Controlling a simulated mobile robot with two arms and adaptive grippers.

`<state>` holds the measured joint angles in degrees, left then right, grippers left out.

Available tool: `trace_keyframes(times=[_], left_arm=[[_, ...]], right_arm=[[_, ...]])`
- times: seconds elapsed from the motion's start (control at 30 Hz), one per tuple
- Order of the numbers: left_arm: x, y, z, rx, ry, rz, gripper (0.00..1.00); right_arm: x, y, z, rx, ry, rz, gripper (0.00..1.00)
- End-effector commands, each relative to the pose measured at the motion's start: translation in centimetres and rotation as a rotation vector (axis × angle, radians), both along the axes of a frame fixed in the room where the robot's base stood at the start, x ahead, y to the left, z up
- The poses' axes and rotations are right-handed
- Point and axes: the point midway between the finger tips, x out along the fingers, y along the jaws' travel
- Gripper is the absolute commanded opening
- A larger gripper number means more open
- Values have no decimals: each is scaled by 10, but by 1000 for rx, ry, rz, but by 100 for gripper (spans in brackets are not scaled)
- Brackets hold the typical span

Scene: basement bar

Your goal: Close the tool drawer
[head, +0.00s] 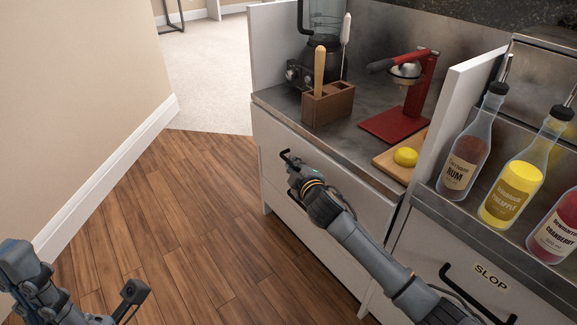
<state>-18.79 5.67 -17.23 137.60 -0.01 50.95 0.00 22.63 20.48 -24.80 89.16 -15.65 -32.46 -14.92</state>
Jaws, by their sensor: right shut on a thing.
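The tool drawer (352,212) has a white front below the metal counter, with a black bar handle (285,154). My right gripper (292,168) is at this handle and shut on it, hiding its middle part. The drawer front looks close to the counter edge. I see no drawer interior, and cannot tell whether a small gap is left. My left gripper (128,296) is low at the left, over the wood floor and far from the drawer; its jaws are not clear.
On the counter stand a blender (322,45), a wooden tool holder (328,103), a red citrus press (405,95) and a yellow lemon (405,157) on a board. Bottles (512,190) stand at right above the SLOP drawer (450,262). The wood floor (190,210) is clear.

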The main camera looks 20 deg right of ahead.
Motion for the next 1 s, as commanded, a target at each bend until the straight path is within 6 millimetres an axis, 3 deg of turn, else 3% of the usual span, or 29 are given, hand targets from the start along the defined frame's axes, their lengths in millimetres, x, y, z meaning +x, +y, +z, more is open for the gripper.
trace_keyframes(times=[0.1, 0.2, 0.47, 0.5, 0.53, 0.87, 1.0], left_arm=[[-2, 1, 10, -3, -2, 0, 0], [-2, 1, 9, -3, 3, 1, 0], [-1, 1, 4, -3, 21, 1, 0], [-1, 1, 4, -3, 21, 1, 0], [-1, 1, 4, -3, 21, 1, 0], [-1, 1, 7, -2, 9, 2, 0], [-1, 1, 6, -2, 10, 1, 0]], right_arm=[[7, -22, 2, -4, 3, -7, 0], [9, -29, 1, 0, 2, -6, 0], [10, -31, 1, -1, 0, -8, 0], [10, -31, 1, -1, 0, -9, 17], [10, -31, 1, -1, 0, -9, 21], [9, -30, 1, 0, 1, -7, 21], [-1, -30, 3, -1, 1, -7, 21]])
